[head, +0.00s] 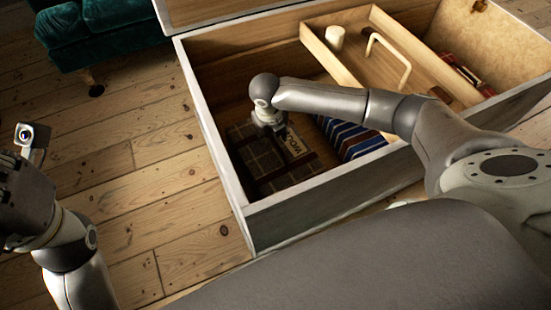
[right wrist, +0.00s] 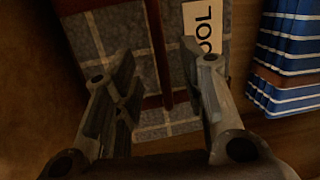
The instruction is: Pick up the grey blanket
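The grey blanket (head: 258,158) is a folded plaid bundle with dark reddish straps and a pale wool label, lying on the floor of an open wooden chest. My right arm reaches over the chest's front wall, with the right gripper (head: 272,125) pointing down at the blanket. In the right wrist view the right gripper (right wrist: 158,62) is open, its two fingers apart over the blanket (right wrist: 128,28), with a strap and the label between or near them. Whether the fingers touch it I cannot tell. My left gripper (head: 14,170) is at the left edge, partly cut off, its fingers unclear.
The chest (head: 222,185) has pale-edged walls around the blanket. A blue striped folded cloth (head: 352,138) lies right of it. A wooden tray (head: 385,75) with a white cup-like item (head: 335,37) sits behind. A green sofa (head: 100,25) stands back left; floorboards between are clear.

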